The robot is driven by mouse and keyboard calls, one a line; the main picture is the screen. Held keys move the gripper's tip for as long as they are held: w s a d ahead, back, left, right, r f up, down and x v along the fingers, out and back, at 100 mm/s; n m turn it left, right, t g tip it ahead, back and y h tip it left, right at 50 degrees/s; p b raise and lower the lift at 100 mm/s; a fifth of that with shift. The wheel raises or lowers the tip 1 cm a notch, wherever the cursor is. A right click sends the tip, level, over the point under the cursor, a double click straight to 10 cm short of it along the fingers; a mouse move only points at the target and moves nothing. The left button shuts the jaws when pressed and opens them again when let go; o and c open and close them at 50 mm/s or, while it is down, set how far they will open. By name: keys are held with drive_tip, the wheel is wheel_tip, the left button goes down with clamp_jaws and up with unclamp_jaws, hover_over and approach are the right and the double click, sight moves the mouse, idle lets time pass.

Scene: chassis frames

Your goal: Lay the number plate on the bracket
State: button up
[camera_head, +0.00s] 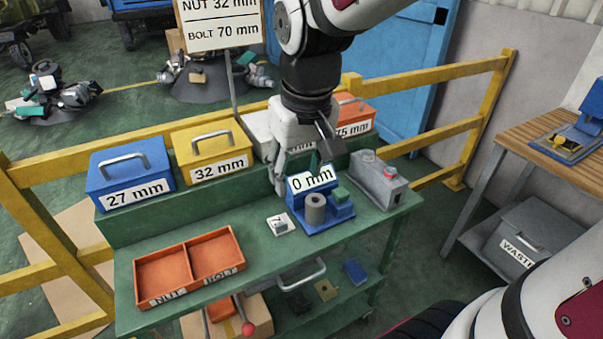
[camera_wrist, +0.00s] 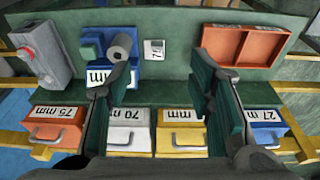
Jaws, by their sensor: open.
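My gripper (camera_head: 303,168) is over the rear of the bench, close to the blue gauge (camera_head: 328,213) in the picture. In the wrist view my gripper (camera_wrist: 158,88) has its two fingers wide apart with nothing between them.
The gauge reads "0 mm" and carries a grey cylinder (camera_head: 315,209). A grey box with a red button (camera_head: 378,180) stands right of it. An orange NUT/BOLT tray (camera_head: 188,265) lies left. Lidded boxes, blue (camera_head: 130,170) and yellow (camera_head: 210,150) among them, line the back. Yellow rails stand behind.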

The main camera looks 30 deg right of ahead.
drive_tip(key=s+r, duration=0.1)
drive_tip(key=s, duration=0.2)
drive_tip(key=s+r+t, duration=0.1)
drive_tip(key=s, duration=0.3)
drive_tip(key=s+r+t, duration=0.1)
drive_tip(key=s, duration=0.3)
drive_tip(key=shift+s+a+r, duration=0.25)
drive_tip(key=shift+a, duration=0.05)
drive_tip(key=shift+c, duration=0.6)
drive_tip(key=shift+s, duration=0.1)
drive_tip(key=shift+c, duration=1.2)
drive_tip(key=n+g+h+b, duration=0.4)
drive_tip(key=n+b, duration=0.2)
drive_tip(key=n, duration=1.2)
hover_over(283, 223)
drive_tip(key=a, duration=0.2)
wheel_tip(283, 223, down, 24)
drive_tip(key=shift+r, duration=0.25)
drive_tip(key=shift+b+x, duration=0.35)
drive_tip(key=shift+x, duration=2.35)
drive_tip(key=shift+s+a+f, duration=0.1)
drive_tip(key=shift+s+a, duration=0.05)
clamp_jaws()
